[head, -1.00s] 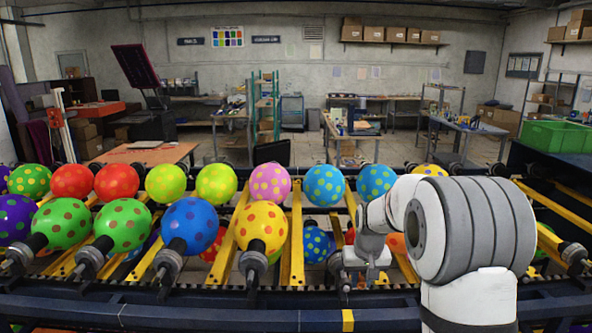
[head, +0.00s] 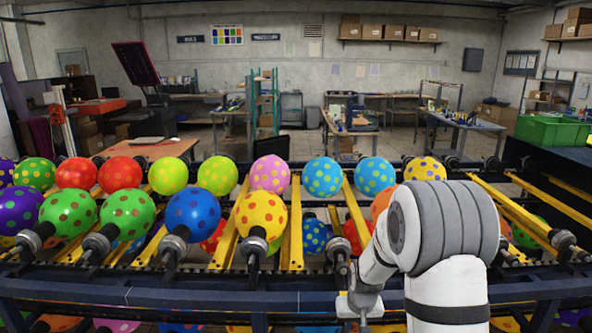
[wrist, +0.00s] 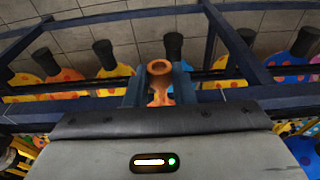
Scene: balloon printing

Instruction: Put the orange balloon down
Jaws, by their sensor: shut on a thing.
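My gripper (wrist: 160,88) shows in the wrist view with its two blue fingers shut on the orange balloon (wrist: 160,68) at its neck. The neck's round open end shows between the fingers; most of the balloon's body is hidden. In the head view, my gripper (head: 362,305) is low in front of the rack, at its front rail. An orange balloon surface (head: 383,203) shows partly behind my arm. I cannot tell whether it is the held balloon.
The rack (head: 130,292) carries rows of spotted balloons, with a blue balloon (head: 192,214) and a yellow balloon (head: 261,214) on front holders. A black holder (head: 340,245) stands beside my arm. Yellow bars (head: 508,208) at the right have bare stretches.

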